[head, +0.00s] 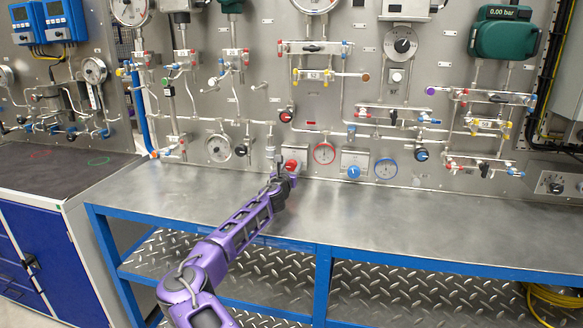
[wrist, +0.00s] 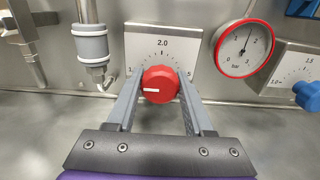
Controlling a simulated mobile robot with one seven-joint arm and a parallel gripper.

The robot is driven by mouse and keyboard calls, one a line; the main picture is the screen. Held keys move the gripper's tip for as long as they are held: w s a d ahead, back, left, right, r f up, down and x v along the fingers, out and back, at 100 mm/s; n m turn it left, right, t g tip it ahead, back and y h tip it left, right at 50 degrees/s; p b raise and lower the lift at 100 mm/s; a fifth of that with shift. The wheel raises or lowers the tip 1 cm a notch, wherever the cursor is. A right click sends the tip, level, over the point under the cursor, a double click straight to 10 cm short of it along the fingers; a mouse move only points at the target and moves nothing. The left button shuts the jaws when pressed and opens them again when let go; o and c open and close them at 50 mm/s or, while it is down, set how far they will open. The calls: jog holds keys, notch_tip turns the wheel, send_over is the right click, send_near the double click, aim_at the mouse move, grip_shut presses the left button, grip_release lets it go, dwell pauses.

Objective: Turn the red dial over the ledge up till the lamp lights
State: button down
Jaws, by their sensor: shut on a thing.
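The red dial (wrist: 160,84) sits on a white scale plate (wrist: 140,42) low on the panel, just over the ledge (wrist: 50,125). Its white mark points left; "2.0" is at the top of the scale. My gripper (wrist: 158,88) has one finger on each side of the dial and is shut on it. In the head view the dial (head: 292,165) shows just beyond my gripper (head: 284,177). A red-rimmed bar gauge (wrist: 244,47) is to the dial's right, its needle between 1 and 2. I cannot pick out the lamp for sure.
A grey pipe fitting (wrist: 92,43) stands close left of the dial. A blue dial (head: 354,171) and a blue-rimmed gauge (head: 386,168) are to the right. Several valves and pipes fill the panel above. The steel bench top (head: 400,210) is clear.

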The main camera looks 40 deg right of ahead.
jog(key=shift+f+m+b, duration=0.15)
jog(key=shift+m+b, duration=0.15)
jog(key=shift+b, duration=0.2)
jog(key=m+b, duration=0.2)
jog(key=b, duration=0.1)
jog(key=shift+f, duration=0.15)
jog(key=m+b, duration=0.2)
jog(key=b, duration=0.1)
jog(key=shift+m, duration=0.3)
jog(key=m, duration=0.1)
jog(key=m+b, duration=0.1)
jog(key=shift+r+m, duration=0.25)
jog(key=shift+m, duration=1.45)
jog(key=shift+c, duration=1.5)
grip_release()
